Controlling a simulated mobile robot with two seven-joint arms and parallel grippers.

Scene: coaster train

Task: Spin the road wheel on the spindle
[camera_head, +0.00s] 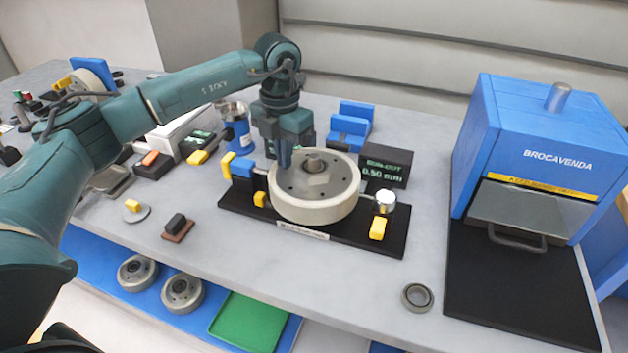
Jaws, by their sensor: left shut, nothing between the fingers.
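The road wheel (330,190) is a thick pale disc with a grey hub face and several small holes. It lies flat on the spindle (315,163), whose top shows at its centre, on a black base plate (365,239). My left gripper (286,165) points down over the wheel's far left part, with its fingers shut and empty. The fingertips are at or just above the wheel face; I cannot tell whether they touch it. My right gripper is not in view.
A black display (385,168) reading "0.50 mm" stands behind the wheel. A blue Brocavenda machine (540,140) fills the right side. A small grey ring (417,297) lies near the front edge. Two more wheels (137,272) (182,293) and a green tray (247,320) lie below the tabletop.

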